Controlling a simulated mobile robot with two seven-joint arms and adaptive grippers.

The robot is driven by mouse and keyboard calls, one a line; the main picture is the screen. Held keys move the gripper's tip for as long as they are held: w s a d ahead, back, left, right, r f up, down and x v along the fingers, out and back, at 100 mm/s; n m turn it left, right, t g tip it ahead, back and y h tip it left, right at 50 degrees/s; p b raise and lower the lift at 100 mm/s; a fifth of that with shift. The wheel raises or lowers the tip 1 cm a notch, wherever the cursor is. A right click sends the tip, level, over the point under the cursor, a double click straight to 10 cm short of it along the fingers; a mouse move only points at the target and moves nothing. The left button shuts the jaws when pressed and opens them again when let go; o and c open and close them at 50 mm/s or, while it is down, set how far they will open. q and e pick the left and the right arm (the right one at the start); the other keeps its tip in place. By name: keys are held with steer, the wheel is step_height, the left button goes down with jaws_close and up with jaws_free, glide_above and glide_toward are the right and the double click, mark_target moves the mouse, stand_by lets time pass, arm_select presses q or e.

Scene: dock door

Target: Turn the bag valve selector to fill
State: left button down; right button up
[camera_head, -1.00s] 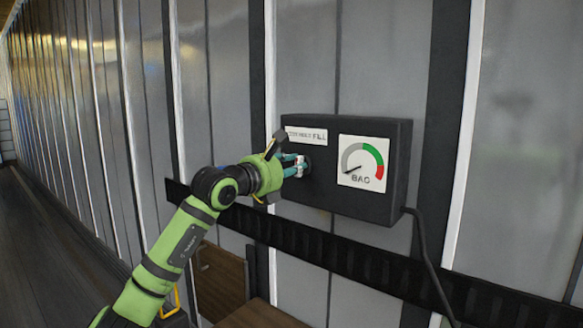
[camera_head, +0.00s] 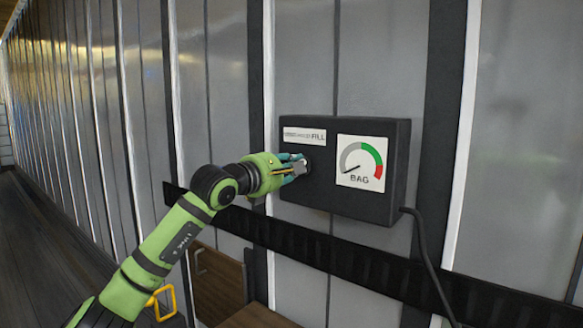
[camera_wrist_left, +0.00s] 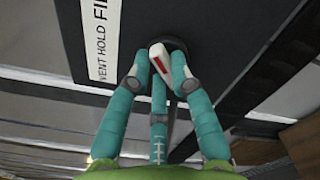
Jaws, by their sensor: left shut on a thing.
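The valve selector is a small pale knob with a red mark (camera_wrist_left: 160,62) on a dark round base, on the front of a black box (camera_head: 324,204). In the wrist view the knob stands tilted between my fingers. My left gripper (camera_head: 296,166) is shut on it, with teal fingers on either side (camera_wrist_left: 158,82). A white label (camera_head: 305,136) above it reads VENT HOLD FILL; it also shows in the wrist view (camera_wrist_left: 102,40), partly cut off. Which word the knob points to I cannot tell. My right gripper is not in view.
A BAG gauge (camera_head: 361,163) with grey, green and red bands is right of the selector; its needle points lower left. A black cable (camera_head: 428,262) hangs from the box. A dark horizontal rail (camera_head: 340,254) runs below. Ribbed metal wall panels stand behind.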

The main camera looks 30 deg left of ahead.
arm_select(q)
steer(key=shift+m, duration=0.4)
steer(key=c, duration=1.1)
jaws_free()
steer(key=s, duration=1.2)
steer(key=shift+a, duration=0.45)
